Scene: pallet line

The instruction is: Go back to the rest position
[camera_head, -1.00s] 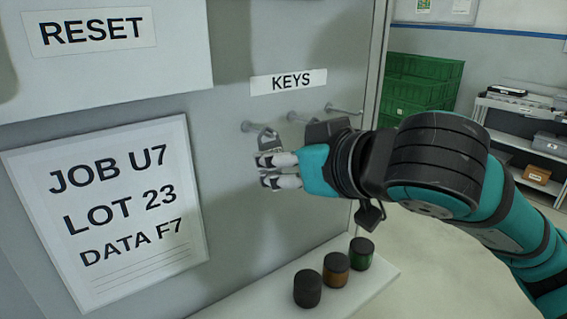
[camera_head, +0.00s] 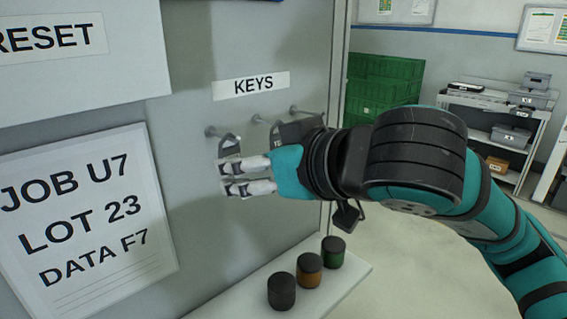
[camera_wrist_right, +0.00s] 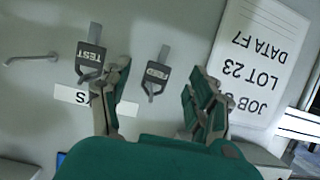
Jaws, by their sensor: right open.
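My right gripper (camera_head: 228,178) is open in front of the key board, just below the left peg in the head view. In the right wrist view, which is upside down, its two fingers (camera_wrist_right: 160,98) stand apart with nothing gripped between them. A dark FEED tag (camera_wrist_right: 155,77) hangs from a peg and shows between the fingers; in the head view this tag (camera_head: 229,142) is partly hidden by the hand. A dark TEST tag (camera_wrist_right: 90,62) hangs beside it, close to one finger in the picture. My left gripper is in neither view.
The KEYS label (camera_head: 251,85) is above the pegs. The third peg (camera_head: 310,117) is bare. Three jars, black (camera_head: 281,291), orange (camera_head: 309,270) and green (camera_head: 333,252), stand on a ledge (camera_head: 245,290) below. Green crates (camera_head: 385,85) and a shelf (camera_head: 480,115) are behind, with open floor between.

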